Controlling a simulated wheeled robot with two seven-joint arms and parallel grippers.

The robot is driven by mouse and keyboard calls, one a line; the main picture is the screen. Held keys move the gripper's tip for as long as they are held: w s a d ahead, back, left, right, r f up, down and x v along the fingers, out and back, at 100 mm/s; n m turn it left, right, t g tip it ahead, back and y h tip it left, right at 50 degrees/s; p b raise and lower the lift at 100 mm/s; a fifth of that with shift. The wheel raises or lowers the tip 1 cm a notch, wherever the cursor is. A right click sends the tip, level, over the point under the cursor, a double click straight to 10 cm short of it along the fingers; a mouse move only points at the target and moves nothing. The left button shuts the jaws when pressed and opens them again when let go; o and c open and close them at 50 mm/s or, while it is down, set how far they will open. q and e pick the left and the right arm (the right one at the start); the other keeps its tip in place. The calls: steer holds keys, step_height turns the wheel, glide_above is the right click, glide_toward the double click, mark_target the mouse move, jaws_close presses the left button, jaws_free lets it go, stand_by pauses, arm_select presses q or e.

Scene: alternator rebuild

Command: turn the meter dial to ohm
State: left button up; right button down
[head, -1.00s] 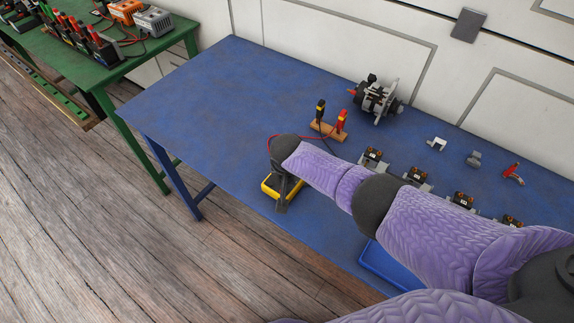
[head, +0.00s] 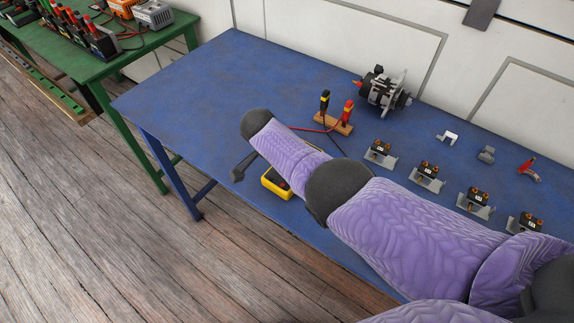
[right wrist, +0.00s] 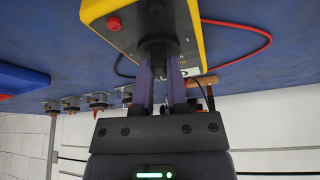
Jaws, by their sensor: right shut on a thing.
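The yellow meter (head: 269,192) lies on the blue table near its front edge, partly behind my right arm. In the right wrist view, the meter's yellow case (right wrist: 197,28) and dark face are close, with a red round part (right wrist: 113,24) on the face. My right gripper (right wrist: 160,62) is shut on the meter's dark dial (right wrist: 157,48), its two fingers on either side. The dial's marks and pointer cannot be read. In the head view, a dark part of the gripper sticks out left of the meter. My left gripper is not in view.
Black and red probes (head: 347,112) stand in a wooden block (head: 333,124), with a red lead beside it. An alternator (head: 382,92) and several small parts on metal brackets (head: 428,176) lie to the right. The table's left part (head: 200,95) is clear.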

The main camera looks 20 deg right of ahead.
steer(key=shift+f+m+g+b, duration=0.1)
steer(key=shift+m+g+b, duration=0.2)
steer(key=shift+m+b, duration=0.5)
steer(key=shift+m+h+b, duration=0.3)
steer(key=shift+m+b, duration=0.05)
steer(key=shift+m, duration=0.25)
steer(key=c, duration=0.6)
jaws_free()
steer(key=shift+c, duration=0.2)
steer(key=w+p+v, duration=0.1)
steer(key=p+v, duration=0.4)
steer(key=v, duration=0.5)
steer(key=shift+s, duration=0.3)
steer(key=shift+d, duration=0.1)
